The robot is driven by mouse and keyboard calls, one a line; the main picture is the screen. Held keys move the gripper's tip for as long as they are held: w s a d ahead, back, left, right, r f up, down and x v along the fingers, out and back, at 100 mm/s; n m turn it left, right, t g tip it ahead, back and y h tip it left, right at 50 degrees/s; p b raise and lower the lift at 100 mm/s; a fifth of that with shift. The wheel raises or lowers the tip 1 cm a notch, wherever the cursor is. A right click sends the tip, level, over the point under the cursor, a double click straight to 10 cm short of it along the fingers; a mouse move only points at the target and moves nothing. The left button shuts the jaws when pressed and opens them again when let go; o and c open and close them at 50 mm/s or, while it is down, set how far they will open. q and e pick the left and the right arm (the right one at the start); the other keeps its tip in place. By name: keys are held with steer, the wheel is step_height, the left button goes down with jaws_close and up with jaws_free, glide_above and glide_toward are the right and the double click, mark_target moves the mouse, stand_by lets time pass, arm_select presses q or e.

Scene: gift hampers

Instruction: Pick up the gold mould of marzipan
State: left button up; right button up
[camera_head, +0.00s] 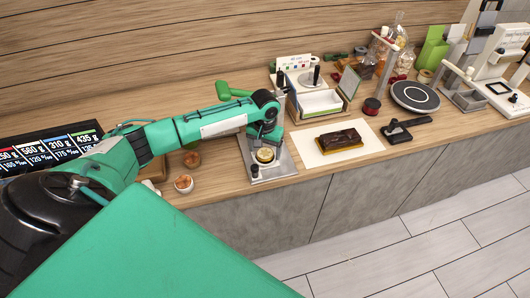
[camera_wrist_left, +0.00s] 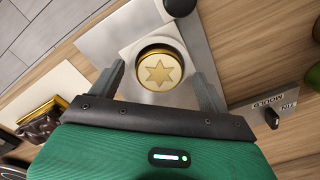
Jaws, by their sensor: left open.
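The gold mould of marzipan (camera_wrist_left: 158,70) is round, with a gold rim and a pale top bearing a star. It sits on a light square plate on a metal stand (camera_head: 275,170) near the counter's front edge; the mould also shows in the head view (camera_head: 265,155). My left gripper (camera_wrist_left: 158,78) is open and empty, pointing down close over the stand. In the wrist view one finger is to each side of the mould, with gaps between. How high the fingertips are above the plate I cannot tell. My right gripper is not in view.
A dark cake loaf (camera_head: 340,139) lies on a white sheet right of the stand. A black-handled tool (camera_head: 404,128) and a round grey scale (camera_head: 415,96) are further right. Small cups (camera_head: 183,183) stand left of the stand. A tray box (camera_head: 318,103) is behind.

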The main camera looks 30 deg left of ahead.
arm_select(q)
steer(key=shift+f, duration=0.55)
steer(key=c, duration=1.1)
steer(key=shift+r, duration=0.15)
